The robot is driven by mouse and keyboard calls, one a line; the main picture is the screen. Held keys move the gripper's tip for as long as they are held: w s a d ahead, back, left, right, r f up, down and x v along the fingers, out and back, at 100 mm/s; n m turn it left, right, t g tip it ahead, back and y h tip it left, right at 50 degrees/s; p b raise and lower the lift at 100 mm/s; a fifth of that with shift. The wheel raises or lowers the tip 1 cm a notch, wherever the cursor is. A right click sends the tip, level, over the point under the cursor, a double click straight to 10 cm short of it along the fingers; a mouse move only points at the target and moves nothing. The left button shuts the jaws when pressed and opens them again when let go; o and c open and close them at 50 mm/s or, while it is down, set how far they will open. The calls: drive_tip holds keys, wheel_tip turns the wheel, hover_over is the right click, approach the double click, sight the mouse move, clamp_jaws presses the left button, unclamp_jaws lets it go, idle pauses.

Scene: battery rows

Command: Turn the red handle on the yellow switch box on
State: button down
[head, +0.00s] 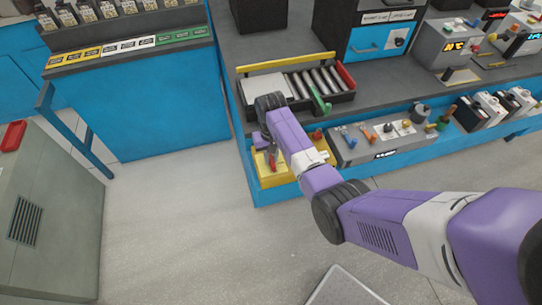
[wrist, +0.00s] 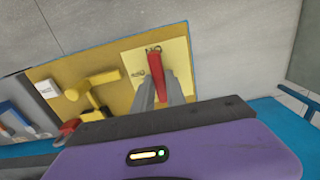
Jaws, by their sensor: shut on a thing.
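The yellow switch box (head: 266,176) stands on the lower blue shelf in the head view, partly hidden behind my arm. It fills the middle of the wrist view (wrist: 205,62). The red handle (wrist: 156,72) sits on a paler yellow plate (wrist: 181,60) on the box, with small markings beside and above it. My gripper (wrist: 160,90) is shut on the red handle, one grey finger on each side. The handle also shows in the head view (head: 272,162), just below my gripper.
Yellow T-shaped handles (wrist: 95,83) and a red knob (wrist: 69,126) are beside the red handle. A grey control panel (head: 385,145) with coloured levers stands right of the box. A roller tray (head: 300,110) with a green handle is above.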

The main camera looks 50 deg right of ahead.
sight(271, 158)
drive_tip(key=shift+r, duration=0.1)
drive_tip(key=c, duration=1.4)
unclamp_jaws()
drive_tip(key=shift+o, duration=0.2)
drive_tip(key=shift+r+b, duration=0.5)
drive_tip(key=shift+r, duration=3.4)
